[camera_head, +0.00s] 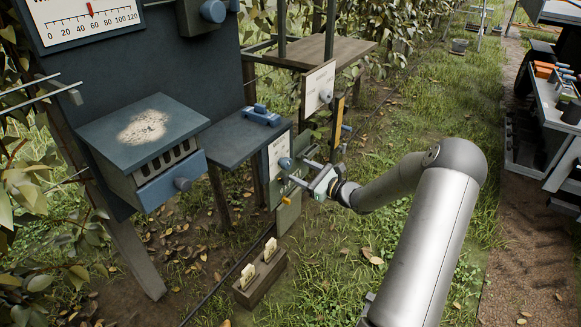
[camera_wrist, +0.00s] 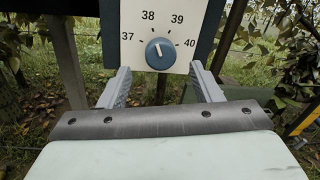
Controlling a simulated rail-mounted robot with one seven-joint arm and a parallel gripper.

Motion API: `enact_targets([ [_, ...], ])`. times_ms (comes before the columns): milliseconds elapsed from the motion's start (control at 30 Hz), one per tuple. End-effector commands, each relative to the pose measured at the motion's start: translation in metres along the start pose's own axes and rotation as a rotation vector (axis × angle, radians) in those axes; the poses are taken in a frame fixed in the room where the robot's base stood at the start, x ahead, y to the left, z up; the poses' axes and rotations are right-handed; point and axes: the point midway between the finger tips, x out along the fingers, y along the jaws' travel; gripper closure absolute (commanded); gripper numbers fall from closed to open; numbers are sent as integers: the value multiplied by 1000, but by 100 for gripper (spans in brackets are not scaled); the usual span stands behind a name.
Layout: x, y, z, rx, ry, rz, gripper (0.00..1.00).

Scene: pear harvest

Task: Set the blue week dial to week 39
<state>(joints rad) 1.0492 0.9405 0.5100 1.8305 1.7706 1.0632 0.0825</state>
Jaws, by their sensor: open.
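The blue week dial (camera_wrist: 160,54) is a round knob on a white plate (camera_wrist: 185,8) marked 37, 38, 39 and 40. Its white pointer line tilts slightly left of straight up, toward 38. In the head view the dial (camera_head: 285,163) sits on the lower plate beside the blue shelf. My gripper (camera_wrist: 161,74) is open and empty. Its two fingers stand to the left and right below the dial, pointing at the plate, with a wide gap between them. In the head view my gripper (camera_head: 299,171) is just right of the dial. I cannot tell whether a finger touches the plate.
Another plate with a knob (camera_head: 326,96) hangs above and behind. A blue shelf (camera_head: 232,137) and a box with a drawer (camera_head: 170,182) are to the left. A wooden block (camera_head: 247,293) with pale tags stands on the ground below. Grass to the right is open.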

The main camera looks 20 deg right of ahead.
Motion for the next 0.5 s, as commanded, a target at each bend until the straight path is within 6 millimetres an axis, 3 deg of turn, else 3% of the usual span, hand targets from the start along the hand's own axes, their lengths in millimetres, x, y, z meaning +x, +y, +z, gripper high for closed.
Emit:
enact_targets([
  [200, 38, 0, 0, 0, -2, 1, 41],
  [500, 54, 0, 0, -1, 0, 0, 41],
])
